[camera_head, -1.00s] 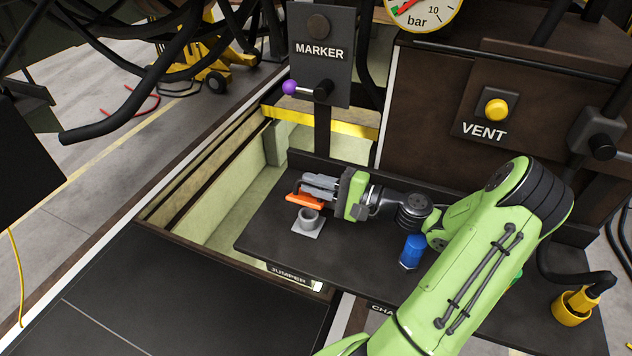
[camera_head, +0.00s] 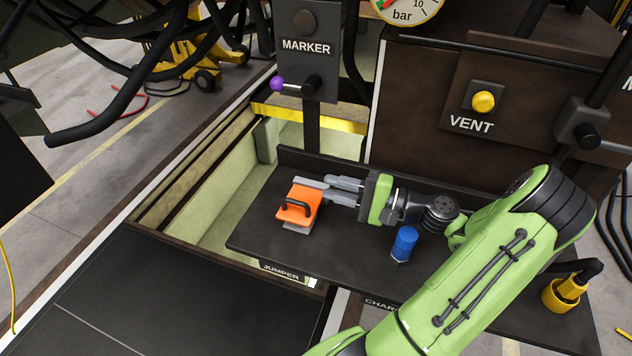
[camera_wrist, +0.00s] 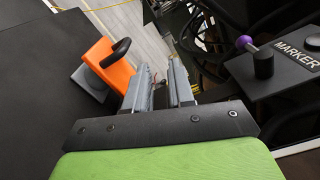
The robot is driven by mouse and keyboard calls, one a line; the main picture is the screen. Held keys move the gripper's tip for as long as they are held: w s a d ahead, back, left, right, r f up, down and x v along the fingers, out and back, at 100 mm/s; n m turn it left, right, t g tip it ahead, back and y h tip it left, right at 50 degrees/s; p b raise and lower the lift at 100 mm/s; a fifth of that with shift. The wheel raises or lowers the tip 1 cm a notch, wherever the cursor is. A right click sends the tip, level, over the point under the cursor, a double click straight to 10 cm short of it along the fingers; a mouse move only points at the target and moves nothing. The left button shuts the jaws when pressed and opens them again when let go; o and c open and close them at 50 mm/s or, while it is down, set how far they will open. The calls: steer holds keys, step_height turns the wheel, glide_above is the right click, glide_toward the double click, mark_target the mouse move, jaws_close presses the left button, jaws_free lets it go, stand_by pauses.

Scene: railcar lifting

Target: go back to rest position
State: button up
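My gripper (camera_head: 330,188) is at the left end of my green arm, low over the dark shelf, with its grey fingers pointing left. In the wrist view the fingers of my gripper (camera_wrist: 160,85) stand apart with an empty gap between them. An orange block with a black handle (camera_head: 298,205) sits on a grey base on the shelf, just beside the fingertips. The orange block also shows in the wrist view (camera_wrist: 107,64), to the left of the fingers and outside the gap.
The shelf (camera_head: 350,260) carries a blue cylinder (camera_head: 404,243) close to my arm. A MARKER panel (camera_head: 306,50) with a purple-knobbed lever (camera_head: 278,84) stands behind. A VENT panel with a yellow button (camera_head: 483,101) is at the right. An open pit (camera_head: 225,195) lies left of the shelf.

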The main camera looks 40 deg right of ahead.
steer(key=shift+s+d, duration=0.15)
steer(key=shift+s, duration=0.15)
